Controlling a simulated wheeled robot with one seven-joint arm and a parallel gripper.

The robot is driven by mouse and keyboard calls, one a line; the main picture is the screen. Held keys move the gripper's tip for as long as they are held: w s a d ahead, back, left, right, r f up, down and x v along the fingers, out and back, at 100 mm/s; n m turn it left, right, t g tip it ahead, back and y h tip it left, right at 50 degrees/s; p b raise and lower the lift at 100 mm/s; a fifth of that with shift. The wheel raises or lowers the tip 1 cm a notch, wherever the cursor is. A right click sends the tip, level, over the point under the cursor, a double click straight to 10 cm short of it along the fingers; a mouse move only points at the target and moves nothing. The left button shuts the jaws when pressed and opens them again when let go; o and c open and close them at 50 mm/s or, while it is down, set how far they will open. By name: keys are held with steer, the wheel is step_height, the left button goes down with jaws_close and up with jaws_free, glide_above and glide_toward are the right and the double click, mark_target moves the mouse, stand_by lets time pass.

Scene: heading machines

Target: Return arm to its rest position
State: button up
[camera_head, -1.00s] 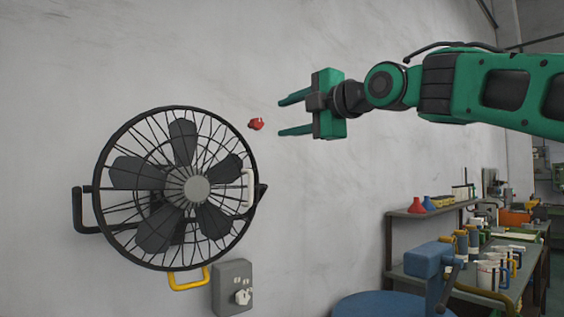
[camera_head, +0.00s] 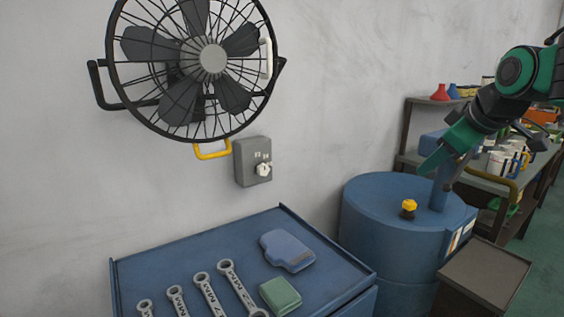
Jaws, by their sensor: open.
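My green and black arm (camera_head: 512,88) comes in from the right edge and reaches down and to the left. My gripper (camera_head: 436,178) hangs at its end, tilted downward, in front of the blue drum (camera_head: 385,222) in the picture. Its jaws are open and nothing shows between them. One finger is partly hidden by the wrist, and I cannot tell how far the fingertips are from the drum top.
A yellow-topped knob (camera_head: 409,207) is on the drum. A wall fan (camera_head: 212,60) and grey switch box (camera_head: 252,162) are at left. A blue tool cabinet (camera_head: 190,250) holds several wrenches. A cluttered shelf (camera_head: 420,162) stands behind my arm. A brown box (camera_head: 485,275) is at lower right.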

steer(key=s+d+f+m+g, duration=0.2)
steer(key=s+f+m+g, duration=0.1)
steer(key=s+f, duration=0.4)
steer(key=s+d+f+m+g, duration=0.2)
steer(key=s+f+m, duration=0.4)
steer(key=s, duration=0.6)
steer(key=s+d+f+m+g, duration=0.3)
steer(key=s+f+m, duration=0.1)
steer(key=s+f, duration=0.6)
steer(key=shift+m+g, duration=0.3)
steer(key=shift+g, duration=0.1)
steer(key=shift+w+f, duration=0.2)
steer(key=shift+w, duration=0.45)
